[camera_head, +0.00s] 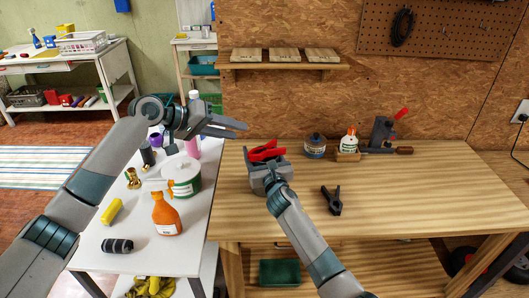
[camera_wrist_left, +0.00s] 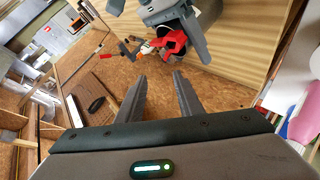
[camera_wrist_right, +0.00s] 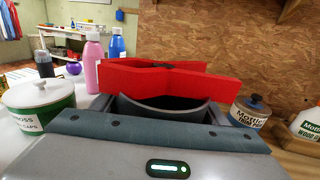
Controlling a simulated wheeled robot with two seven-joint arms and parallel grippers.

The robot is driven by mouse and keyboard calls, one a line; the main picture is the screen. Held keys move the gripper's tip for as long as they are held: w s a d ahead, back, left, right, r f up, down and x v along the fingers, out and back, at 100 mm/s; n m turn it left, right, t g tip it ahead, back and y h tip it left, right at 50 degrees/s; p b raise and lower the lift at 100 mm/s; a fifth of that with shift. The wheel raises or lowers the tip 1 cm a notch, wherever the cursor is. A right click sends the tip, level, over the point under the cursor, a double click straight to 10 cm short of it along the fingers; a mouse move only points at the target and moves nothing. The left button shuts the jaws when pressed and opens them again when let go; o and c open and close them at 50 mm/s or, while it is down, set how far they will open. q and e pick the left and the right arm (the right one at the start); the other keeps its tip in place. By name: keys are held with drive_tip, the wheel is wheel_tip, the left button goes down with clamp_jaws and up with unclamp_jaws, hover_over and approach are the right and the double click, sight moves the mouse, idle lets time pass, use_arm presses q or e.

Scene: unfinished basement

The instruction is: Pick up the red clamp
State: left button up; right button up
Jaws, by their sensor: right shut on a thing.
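The red clamp (camera_head: 266,151) is above the left part of the wooden workbench (camera_head: 420,190). It spans the right wrist view (camera_wrist_right: 150,78) and also shows in the left wrist view (camera_wrist_left: 174,42). My left gripper (camera_head: 238,128) is open and empty, above and left of the clamp. Its two fingers stand apart in the left wrist view (camera_wrist_left: 160,85).
A black clamp (camera_head: 332,201) lies on the bench right of my right arm. A blue-labelled jar (camera_head: 315,147), a glue bottle (camera_head: 348,144) and a red-handled tool (camera_head: 382,132) stand at the back. A white table (camera_head: 140,235) with an orange spray bottle (camera_head: 166,214) is at left.

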sight(266, 150)
use_arm(q)
drive_tip(key=d+n+g, duration=0.1)
drive_tip(key=n, duration=0.6)
drive_tip(key=d+n+g+y, duration=0.1)
drive_tip(key=d+n, duration=0.1)
drive_tip(key=n, duration=0.5)
drive_tip(key=w+d+n+g+y, duration=0.1)
drive_tip(key=d+n, duration=0.1)
drive_tip(key=n, duration=0.5)
drive_tip(key=shift+w+r, duration=0.1)
drive_tip(key=shift+r, duration=0.1)
drive_tip(key=shift+x, duration=3.4)
drive_tip(key=shift+f, duration=0.1)
